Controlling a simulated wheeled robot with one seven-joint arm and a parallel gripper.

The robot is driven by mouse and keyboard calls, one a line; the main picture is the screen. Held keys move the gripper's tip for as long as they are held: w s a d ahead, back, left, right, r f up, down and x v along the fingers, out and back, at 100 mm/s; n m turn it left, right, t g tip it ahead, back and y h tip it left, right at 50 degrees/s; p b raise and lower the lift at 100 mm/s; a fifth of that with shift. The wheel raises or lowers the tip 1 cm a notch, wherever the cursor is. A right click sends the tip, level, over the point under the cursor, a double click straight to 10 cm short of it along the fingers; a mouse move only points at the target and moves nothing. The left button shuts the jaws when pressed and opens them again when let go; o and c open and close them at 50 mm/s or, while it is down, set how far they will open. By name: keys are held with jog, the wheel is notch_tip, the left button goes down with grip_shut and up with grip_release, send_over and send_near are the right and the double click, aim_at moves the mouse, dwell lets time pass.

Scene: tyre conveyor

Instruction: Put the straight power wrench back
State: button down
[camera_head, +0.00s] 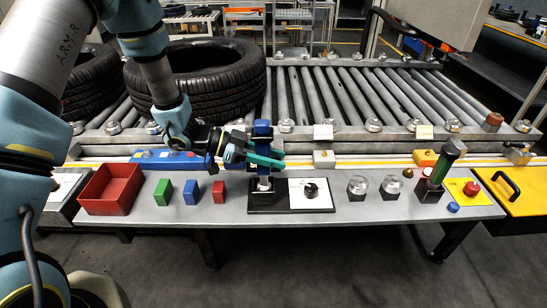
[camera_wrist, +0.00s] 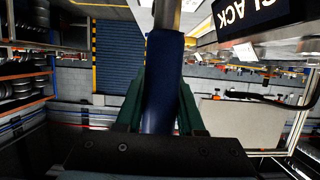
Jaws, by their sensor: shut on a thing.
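The straight power wrench (camera_head: 263,130) is blue and stands upright in the head view. My gripper (camera_head: 278,159), with teal fingers, comes from the left and is shut around its blue body. In the wrist view the blue body (camera_wrist: 162,90) lies between the two teal fingers (camera_wrist: 161,110), with a grey metal part beyond it. Below the gripper, the wrench's lower end is over a black stand (camera_head: 263,208) on the bench. I cannot tell whether it is seated in the stand or just above it.
The grey bench (camera_head: 330,222) holds a red bin (camera_head: 110,188), green (camera_head: 162,190), blue (camera_head: 190,191) and red (camera_head: 218,191) blocks, and a white dial panel (camera_head: 311,203). A green-handled tool (camera_head: 447,160) stands at right. Behind are a roller conveyor (camera_head: 350,95) and a tyre (camera_head: 215,80).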

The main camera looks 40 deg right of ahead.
jog(key=shift+f, duration=0.4)
